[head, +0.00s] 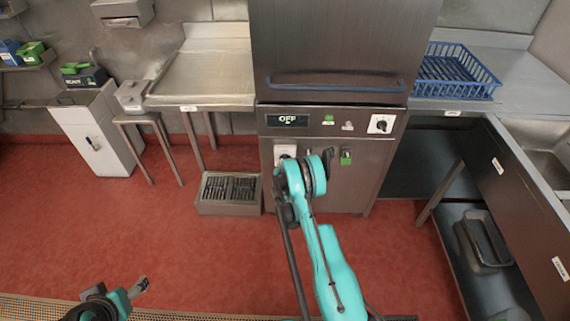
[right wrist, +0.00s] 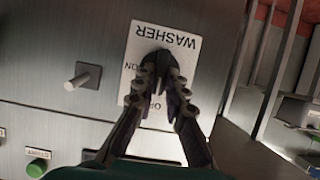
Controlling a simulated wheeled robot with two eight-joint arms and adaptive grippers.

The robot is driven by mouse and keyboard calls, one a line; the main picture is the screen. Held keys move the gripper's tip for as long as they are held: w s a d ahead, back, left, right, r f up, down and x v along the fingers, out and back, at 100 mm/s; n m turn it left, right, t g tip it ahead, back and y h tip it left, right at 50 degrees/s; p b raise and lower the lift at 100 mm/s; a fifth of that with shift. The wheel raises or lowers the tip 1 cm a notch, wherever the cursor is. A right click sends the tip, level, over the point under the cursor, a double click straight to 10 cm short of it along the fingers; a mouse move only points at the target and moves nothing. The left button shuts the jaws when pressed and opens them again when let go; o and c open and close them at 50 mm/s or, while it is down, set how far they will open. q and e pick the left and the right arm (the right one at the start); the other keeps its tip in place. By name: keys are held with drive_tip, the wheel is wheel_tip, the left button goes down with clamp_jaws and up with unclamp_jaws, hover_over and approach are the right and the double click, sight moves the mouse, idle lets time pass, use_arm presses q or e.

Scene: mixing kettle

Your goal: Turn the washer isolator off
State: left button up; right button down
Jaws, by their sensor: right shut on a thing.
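The washer isolator's white plate (head: 285,151) is on the lower left of the steel machine's front. In the right wrist view the plate (right wrist: 183,43) appears upside down, with "WASHER" and parts of "ON" and "OFF" readable. My right gripper (right wrist: 159,62) has its fingertips together over the plate, shut on the isolator switch. The fingers hide the switch, so I cannot tell which way it points. In the head view my right arm covers the fingertips. My left gripper (head: 139,288) is low at the left, away from the machine; its fingers are too small to judge.
A display reading "OFF" (head: 287,120) is above the isolator. A green button (right wrist: 37,167) and a grey peg (right wrist: 83,75) are near my gripper. A separate white plate with a black knob (head: 382,124) is further right. A floor drain box (head: 229,208) stands left.

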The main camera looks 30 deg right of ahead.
drive_tip(key=shift+f, duration=0.1)
drive_tip(key=c, duration=1.6)
unclamp_jaws()
drive_tip(key=shift+o, duration=0.2)
wheel_tip(320, 180, up, 10)
drive_tip(key=shift+r, duration=0.1)
